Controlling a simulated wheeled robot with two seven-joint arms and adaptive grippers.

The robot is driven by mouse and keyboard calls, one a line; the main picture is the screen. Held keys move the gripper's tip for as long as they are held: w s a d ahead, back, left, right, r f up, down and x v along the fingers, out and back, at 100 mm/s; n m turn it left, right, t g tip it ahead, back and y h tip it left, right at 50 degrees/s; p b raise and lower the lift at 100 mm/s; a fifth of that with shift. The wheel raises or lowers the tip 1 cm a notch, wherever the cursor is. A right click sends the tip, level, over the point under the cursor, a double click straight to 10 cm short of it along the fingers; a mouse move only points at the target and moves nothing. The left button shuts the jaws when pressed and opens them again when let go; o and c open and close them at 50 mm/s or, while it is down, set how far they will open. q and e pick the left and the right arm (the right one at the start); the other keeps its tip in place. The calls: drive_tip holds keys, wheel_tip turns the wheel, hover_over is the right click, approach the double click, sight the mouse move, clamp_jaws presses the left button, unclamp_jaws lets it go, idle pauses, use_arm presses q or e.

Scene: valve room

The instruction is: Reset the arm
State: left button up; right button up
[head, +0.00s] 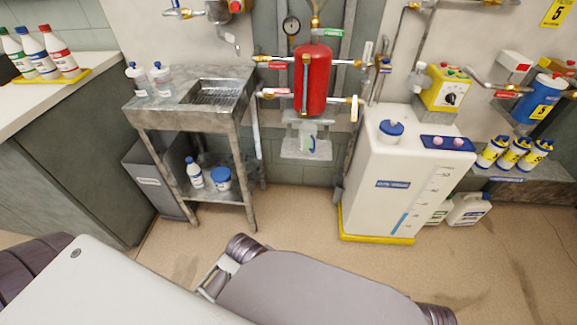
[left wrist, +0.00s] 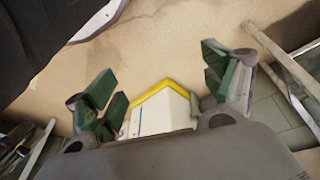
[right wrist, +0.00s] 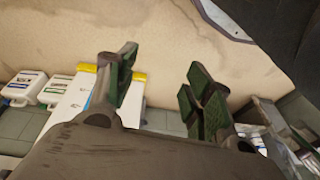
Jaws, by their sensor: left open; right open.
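My left gripper (left wrist: 165,88) is open in the left wrist view, with its green-padded fingers apart and nothing between them. My right gripper (right wrist: 163,88) is open and empty in the right wrist view, its green pads also apart. Beyond the left fingers, the tan floor and part of a white tank (left wrist: 160,112) show. The tank also shows beyond the right gripper's left finger, and it stands whole in the head view (head: 390,165). My grey arm links fill the lower part of the head view. I cannot make out either gripper there.
A steel sink table (head: 185,115) with bottles stands at left, beside a grey counter (head: 75,150). A red cylinder (head: 312,80) with valves hangs on the back wall. Jugs (head: 468,209) stand right of the tank. The tan floor (head: 290,215) before the wall is open.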

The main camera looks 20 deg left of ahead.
drive_tip(key=shift+s+f, duration=0.1)
drive_tip(key=shift+s, duration=0.1)
use_arm(q)
drive_tip(key=shift+f+p, duration=0.1)
drive_tip(key=shift+p, duration=0.2)
use_arm(e)
drive_tip(key=shift+w, duration=0.1)
